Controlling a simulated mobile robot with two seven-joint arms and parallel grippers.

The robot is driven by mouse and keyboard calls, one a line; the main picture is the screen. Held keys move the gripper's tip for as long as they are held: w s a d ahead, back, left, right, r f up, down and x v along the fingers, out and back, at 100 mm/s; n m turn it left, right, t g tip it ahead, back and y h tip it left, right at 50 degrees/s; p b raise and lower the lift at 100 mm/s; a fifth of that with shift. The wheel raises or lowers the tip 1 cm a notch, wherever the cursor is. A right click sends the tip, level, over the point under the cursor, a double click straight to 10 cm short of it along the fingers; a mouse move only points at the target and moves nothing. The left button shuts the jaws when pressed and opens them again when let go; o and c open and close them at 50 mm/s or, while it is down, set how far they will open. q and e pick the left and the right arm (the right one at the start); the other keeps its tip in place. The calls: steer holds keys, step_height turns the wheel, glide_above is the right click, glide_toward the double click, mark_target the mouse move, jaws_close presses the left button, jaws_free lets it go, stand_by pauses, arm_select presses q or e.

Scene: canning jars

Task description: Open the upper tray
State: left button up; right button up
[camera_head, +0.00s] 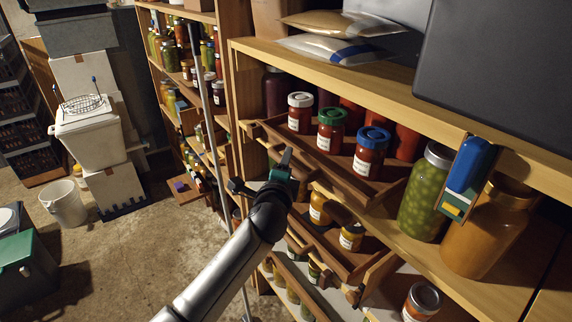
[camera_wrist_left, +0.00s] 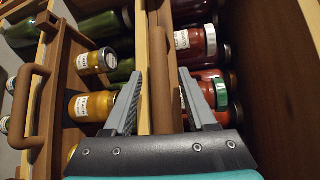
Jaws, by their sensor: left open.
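The upper tray (camera_head: 330,172) is a wooden pull-out tray holding jars with white, green and blue lids. It sits tilted on the shelf, and its front board faces me. My left gripper (camera_head: 284,168) is at the front of this tray, toward its left end. In the left wrist view my left gripper (camera_wrist_left: 160,95) is open, with a brown wooden handle bar (camera_wrist_left: 163,70) between its two grey fingers. The fingers do not look closed on the bar. Contact cannot be told. In the head view the gripper and wrist hide the handle. My right gripper is in neither view.
A lower tray (camera_head: 322,240) with yellow jars lies just below; its handle (camera_wrist_left: 30,105) shows in the left wrist view. A green jar (camera_head: 424,195) and a large orange jar (camera_head: 490,228) stand to the right. Free floor (camera_head: 120,260) lies to the left.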

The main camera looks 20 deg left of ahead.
arm_select(q)
steer(key=shift+w, duration=0.1)
jaws_close()
stand_by(0.5)
steer(key=shift+f, duration=0.1)
stand_by(0.9)
